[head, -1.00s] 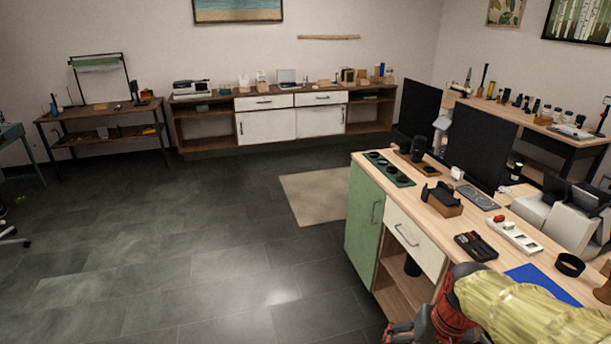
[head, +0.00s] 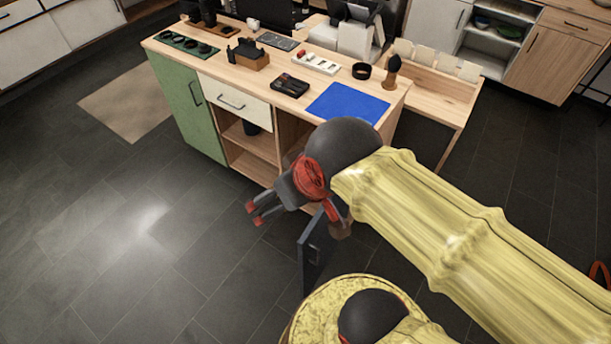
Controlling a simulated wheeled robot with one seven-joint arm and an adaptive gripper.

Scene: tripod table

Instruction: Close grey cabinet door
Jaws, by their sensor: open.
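The grey cabinet door (head: 309,262) stands open, swung out from the front of the wooden cabinet (head: 400,108) towards me. It is a narrow, dark blue-grey panel seen at a steep angle, with a small handle on its face. My arm hides its upper part, and my arm's base hides part of its lower right. My gripper (head: 254,214), with red-tipped fingers, is open and empty. It is left of the door in the picture, in front of the open shelves, and appears apart from the door.
The cabinet also has a closed green door (head: 188,108), a white drawer (head: 236,100) and open shelves. A blue mat (head: 347,104), black tray (head: 290,86) and several small items lie on top. The dark floor (head: 130,240) on the left is clear.

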